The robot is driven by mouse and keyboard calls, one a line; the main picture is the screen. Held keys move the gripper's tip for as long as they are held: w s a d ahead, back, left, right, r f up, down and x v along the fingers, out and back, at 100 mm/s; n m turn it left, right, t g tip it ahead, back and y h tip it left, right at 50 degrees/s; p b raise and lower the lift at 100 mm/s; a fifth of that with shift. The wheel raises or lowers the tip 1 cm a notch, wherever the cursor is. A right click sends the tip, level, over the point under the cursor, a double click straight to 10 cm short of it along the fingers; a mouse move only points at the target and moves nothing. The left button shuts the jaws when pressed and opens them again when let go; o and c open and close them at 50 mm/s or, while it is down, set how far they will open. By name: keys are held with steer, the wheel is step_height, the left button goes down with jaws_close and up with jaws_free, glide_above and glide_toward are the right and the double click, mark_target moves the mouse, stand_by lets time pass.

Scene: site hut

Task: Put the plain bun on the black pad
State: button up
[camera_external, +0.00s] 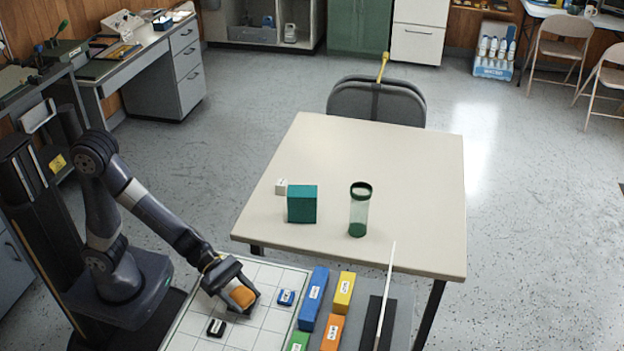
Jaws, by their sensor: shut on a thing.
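An orange-tan rounded thing (243,297), which looks like the bun, is between the jaws of my gripper (238,292). My gripper is shut on it, low over the white gridded board (262,274). The jaws hide part of it, and I cannot tell whether it touches the board. A dark flat strip (371,323) lies to the right of the colored blocks, with a thin pale upright piece beside or on it. I cannot tell whether this strip is the black pad. A small black piece with a white label (216,327) sits on the board, below and left of my gripper.
A small blue labeled piece (286,297) is right of my gripper. Long blue (314,298), yellow (343,292), orange (332,332) and green (298,341) blocks stand farther right.

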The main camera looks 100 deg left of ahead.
steer(key=shift+f, duration=0.2)
steer(key=o, duration=1)
steer(key=shift+c, duration=0.2)
steer(key=shift+r, duration=0.1)
steer(key=shift+r, duration=0.2)
steer(key=p+v, duration=0.3)
steer(key=v, duration=0.7)
steer(key=shift+s+a+r, duration=0.15)
steer(key=shift+s+a, duration=0.05)
steer(key=shift+s+a+r, duration=0.15)
steer(key=shift+s+a, duration=0.05)
steer(key=shift+s, duration=0.45)
